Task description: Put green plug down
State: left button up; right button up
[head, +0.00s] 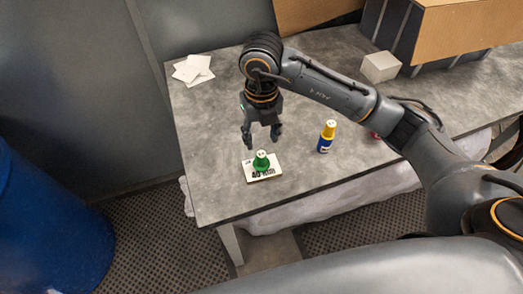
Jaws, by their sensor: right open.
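The green plug (261,161) stands upright on a white card with black print (275,172) near the front left of the grey table. My right gripper (262,141) is open and empty, pointing down just above and behind the plug. A gap shows between its fingertips and the plug. My left gripper is not in view.
A blue bottle with a yellow cap (327,137) stands right of the plug. A small red thing (375,135) is partly hidden by my arm. White sheets (193,70) lie at the back left. A white block (380,67) and cardboard box (465,30) are at the back right.

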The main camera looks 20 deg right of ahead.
aim_at(262, 154)
jog(key=shift+r, duration=2.15)
